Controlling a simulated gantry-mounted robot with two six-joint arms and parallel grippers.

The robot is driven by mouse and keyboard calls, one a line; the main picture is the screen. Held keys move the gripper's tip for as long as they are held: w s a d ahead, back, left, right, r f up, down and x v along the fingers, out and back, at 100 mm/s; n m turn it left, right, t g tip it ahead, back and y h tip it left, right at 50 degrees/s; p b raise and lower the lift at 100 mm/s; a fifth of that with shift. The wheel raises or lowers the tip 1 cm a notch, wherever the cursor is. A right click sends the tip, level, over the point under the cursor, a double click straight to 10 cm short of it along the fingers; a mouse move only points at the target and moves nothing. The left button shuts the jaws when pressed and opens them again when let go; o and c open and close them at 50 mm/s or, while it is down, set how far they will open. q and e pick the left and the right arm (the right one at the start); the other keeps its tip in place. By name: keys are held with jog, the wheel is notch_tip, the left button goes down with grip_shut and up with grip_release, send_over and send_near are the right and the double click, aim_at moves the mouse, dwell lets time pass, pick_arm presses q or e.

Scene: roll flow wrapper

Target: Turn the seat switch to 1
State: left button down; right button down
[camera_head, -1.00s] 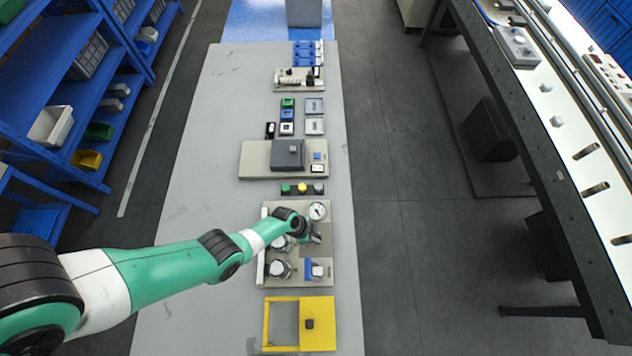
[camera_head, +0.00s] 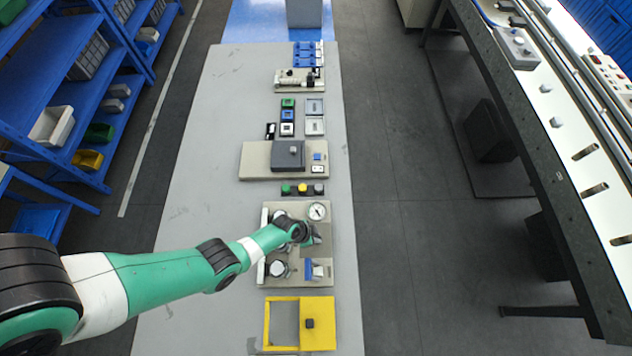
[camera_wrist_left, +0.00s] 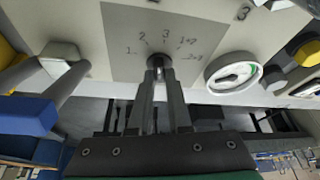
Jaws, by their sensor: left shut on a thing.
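The seat switch (camera_wrist_left: 157,61) is a small dark knob on a grey square plate (camera_wrist_left: 118,38) printed with 1, 2, 3 and further marks in an arc around it. My left gripper (camera_wrist_left: 159,75) is shut on the switch, with its two fingers close together at the knob. The fingers hide most of the knob, so I cannot tell which mark it points to. In the head view, my left gripper (camera_head: 309,240) is over the beige panel (camera_head: 293,208), beside the plate (camera_head: 322,232). My right gripper is not in view.
A white round gauge (camera_head: 317,211) sits just above the plate and shows in the wrist view (camera_wrist_left: 232,75). A blue-handled part (camera_head: 308,269) and a round fitting (camera_head: 279,269) are below. A yellow frame (camera_head: 318,324) lies nearer. Green, yellow and dark buttons (camera_head: 302,188) stand behind.

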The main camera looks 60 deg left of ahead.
pick_arm(q)
jog(key=n+y, duration=0.1)
jog(key=n, duration=0.1)
jog(key=shift+d+n, duration=0.1)
jog(key=shift+n, duration=0.2)
jog(key=n+y, duration=0.1)
jog(key=n, duration=0.1)
jog(key=shift+f+n, duration=0.1)
jog(key=shift+n, duration=0.3)
jog(key=n+y+b, duration=0.1)
jog(key=n, duration=0.2)
jog(key=shift+n+g+y+b, duration=0.45)
jog(key=shift+n+b, duration=0.35)
jog(key=shift+n, duration=0.4)
jog(key=c, duration=0.9)
grip_release()
jog(key=shift+o, duration=0.2)
